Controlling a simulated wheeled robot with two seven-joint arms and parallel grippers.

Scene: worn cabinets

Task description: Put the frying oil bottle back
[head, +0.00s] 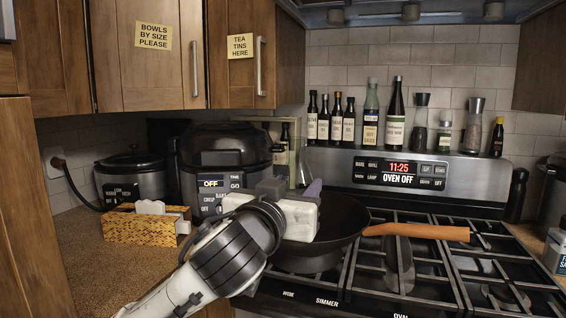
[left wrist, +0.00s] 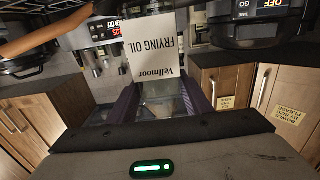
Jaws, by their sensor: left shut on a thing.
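The frying oil bottle shows in the left wrist view by its white label (left wrist: 157,48), which reads "Vellmoor FRYING OIL" upside down in that picture. My left gripper (left wrist: 163,100) is shut on the bottle, with a purple finger on each side of it. In the head view my left gripper (head: 292,192) is in front of the cooker and left of the frying pan. There the arm and hand hide much of what it holds. My right gripper is in neither view.
Several bottles (head: 338,122) and two grinders stand on the ledge behind the stove, with a gap near its middle. A black frying pan (head: 345,225) sits on the burners. A multicooker (head: 218,160), a rice cooker (head: 130,178) and a tissue box (head: 138,228) stand left.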

